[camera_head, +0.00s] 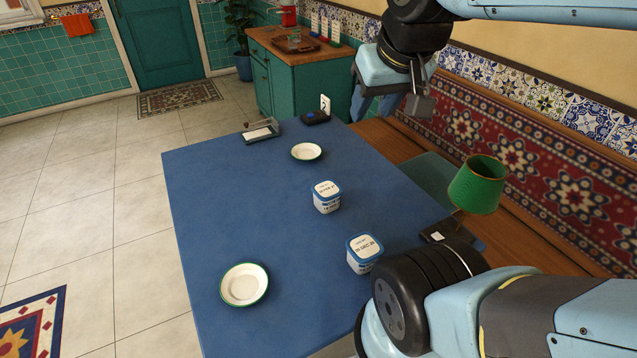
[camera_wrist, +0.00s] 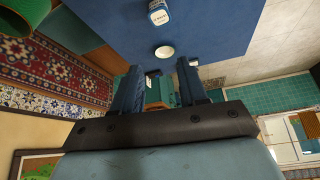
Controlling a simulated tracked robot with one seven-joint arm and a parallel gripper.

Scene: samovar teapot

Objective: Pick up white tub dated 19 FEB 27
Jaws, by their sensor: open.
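Two white tubs with blue bands and dated lids stand upright on the blue table (camera_head: 215,190). The farther tub (camera_head: 327,197) is near the table's middle; its small lid print seems to read 19 FEB 27. The nearer tub (camera_head: 364,254) carries a date that looks like a DEC 26 one, and my arm stands close beside it. My gripper (camera_head: 390,108) is open and empty, raised above the far right of the table, away from both tubs. In the wrist view, a tub (camera_wrist: 158,13) shows at the top edge, beyond my open fingers (camera_wrist: 158,70).
A green-rimmed plate (camera_head: 306,151) lies beyond the farther tub, another (camera_head: 244,285) at the near left. A green lamp (camera_head: 476,186) stands on the right. A small tray (camera_head: 261,131) and dark box (camera_head: 315,117) sit at the far edge. The table's left side is mostly clear.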

